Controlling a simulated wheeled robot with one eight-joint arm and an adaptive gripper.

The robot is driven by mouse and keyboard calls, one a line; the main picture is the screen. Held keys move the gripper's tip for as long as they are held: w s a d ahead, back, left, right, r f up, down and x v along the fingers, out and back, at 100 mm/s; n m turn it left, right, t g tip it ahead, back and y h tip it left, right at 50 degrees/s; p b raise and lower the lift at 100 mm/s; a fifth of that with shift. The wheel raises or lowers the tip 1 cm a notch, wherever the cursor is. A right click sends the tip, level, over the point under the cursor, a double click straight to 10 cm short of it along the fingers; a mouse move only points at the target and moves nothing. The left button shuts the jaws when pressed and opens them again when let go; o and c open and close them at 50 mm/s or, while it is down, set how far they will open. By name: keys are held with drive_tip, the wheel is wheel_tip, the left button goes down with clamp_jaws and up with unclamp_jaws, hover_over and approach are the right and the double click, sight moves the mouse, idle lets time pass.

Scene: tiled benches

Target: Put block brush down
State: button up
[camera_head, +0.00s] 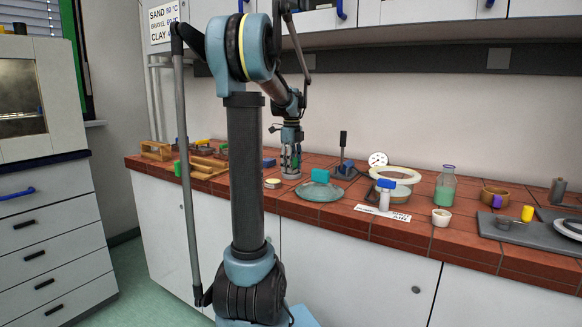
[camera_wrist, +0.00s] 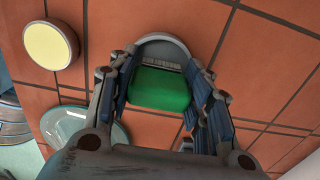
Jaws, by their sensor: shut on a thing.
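The block brush (camera_wrist: 160,90) shows as a green block between my fingers in the wrist view, with a pale bristle-like strip along its far edge. My gripper (camera_wrist: 163,72) is shut on it, one finger on each side. In the head view my gripper (camera_head: 290,164) points down low over the tiled bench (camera_head: 330,206), left of the round grey-green dish with a teal block. The brush is mostly hidden by the fingers there. I cannot tell whether it touches the tiles.
A pale yellow-topped round tin (camera_wrist: 50,44) sits left of the gripper, and a round dish (camera_wrist: 72,124) lies close by. In the head view a dark upright tool (camera_head: 343,150) stands behind right. Wooden pieces (camera_head: 203,168) lie left; a glass bottle (camera_head: 445,187) stands farther right.

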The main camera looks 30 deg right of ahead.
drive_tip(key=shift+f, duration=0.25)
drive_tip(key=shift+s+a+f, duration=0.1)
drive_tip(key=shift+s+f, duration=0.05)
drive_tip(key=shift+f, duration=0.15)
drive_tip(key=o, duration=1.3)
drive_tip(key=shift+w+f, duration=0.2)
drive_tip(key=shift+r, duration=0.15)
drive_tip(key=r, duration=1.8)
drive_tip(key=shift+s+a+r, duration=0.1)
drive_tip(key=shift+s+a, duration=0.1)
drive_tip(key=shift+s, duration=0.05)
